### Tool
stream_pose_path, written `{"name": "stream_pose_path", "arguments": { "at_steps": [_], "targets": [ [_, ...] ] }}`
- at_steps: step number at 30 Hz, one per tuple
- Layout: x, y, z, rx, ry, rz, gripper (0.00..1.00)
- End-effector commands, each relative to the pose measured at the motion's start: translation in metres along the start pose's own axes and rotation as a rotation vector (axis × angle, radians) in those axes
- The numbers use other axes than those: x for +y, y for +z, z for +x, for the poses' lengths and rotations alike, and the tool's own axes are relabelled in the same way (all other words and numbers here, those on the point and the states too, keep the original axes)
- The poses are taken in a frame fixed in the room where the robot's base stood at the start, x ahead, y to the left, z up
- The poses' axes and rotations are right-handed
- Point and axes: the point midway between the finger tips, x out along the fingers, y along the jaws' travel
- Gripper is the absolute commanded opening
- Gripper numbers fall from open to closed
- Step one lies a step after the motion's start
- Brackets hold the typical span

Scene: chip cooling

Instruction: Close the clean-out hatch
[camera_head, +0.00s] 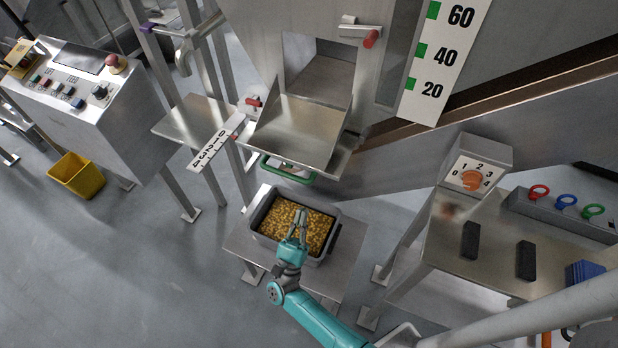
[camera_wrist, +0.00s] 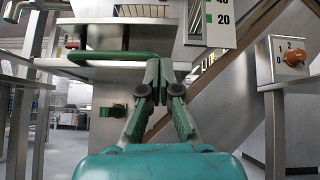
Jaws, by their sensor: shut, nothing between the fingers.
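A metal flap (camera_head: 297,130), which looks like the clean-out hatch, juts out below a square opening (camera_head: 318,78) in the steel hopper. It appears open. A green bar handle (camera_head: 288,170) shows beneath its front edge; whether it belongs to the flap I cannot tell. In the wrist view the green handle (camera_wrist: 115,57) lies left of my fingertips, on the underside of steel plates. My gripper (camera_head: 301,216) is shut and empty, in front of and below the flap. In the wrist view my gripper (camera_wrist: 158,70) points towards the steelwork. No contact with the handle is visible.
A grey bin (camera_head: 262,238) of golden chips stands on a low stand below my gripper. Red-tipped levers (camera_head: 370,38) (camera_head: 253,102) flank the opening. A dial box (camera_head: 475,170) and bench stand right. A numbered plate (camera_head: 215,143) is left.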

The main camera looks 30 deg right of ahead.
Motion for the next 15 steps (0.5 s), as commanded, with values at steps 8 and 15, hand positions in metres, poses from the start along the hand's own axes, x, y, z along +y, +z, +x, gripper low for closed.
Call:
{"name": "stream_pose_path", "arguments": {
  "at_steps": [8, 15],
  "targets": [
    [0.007, 0.000, 0.014, -0.002, -0.043, 0.064, 0.00],
    [0.005, 0.000, 0.053, -0.002, -0.044, 0.062, 0.00]
  ]
}}
